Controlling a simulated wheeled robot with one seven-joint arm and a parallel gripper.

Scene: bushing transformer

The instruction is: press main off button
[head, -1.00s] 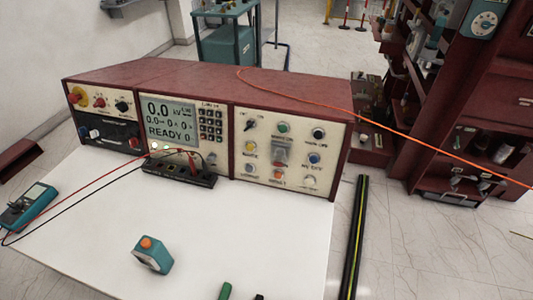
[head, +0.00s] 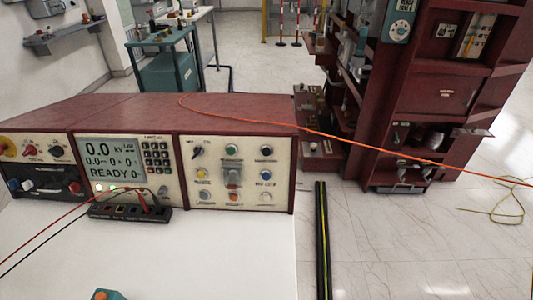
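A dark red control console (head: 150,108) stands on the white table, its cream front panels facing me. Its right panel (head: 190,190) carries a selector knob (head: 197,152) at top left, a green button (head: 231,149) at top middle and a dark button (head: 266,149) at top right. Below are a yellow button (head: 202,174), a grey switch (head: 232,176), a blue button (head: 265,175) and an orange-red button (head: 234,197). The labels are too small to read surely, so I cannot tell which is main off. The display (head: 110,159) reads 0.0 kV and READY. My gripper is not in view.
A black terminal strip (head: 129,212) with red and black leads sits before the console. An orange cable (head: 390,149) runs from the console top to the right. The white table (head: 200,250) is mostly clear. A black-yellow floor strip (head: 322,240) and a dark red shelf (head: 440,95) are rightward.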

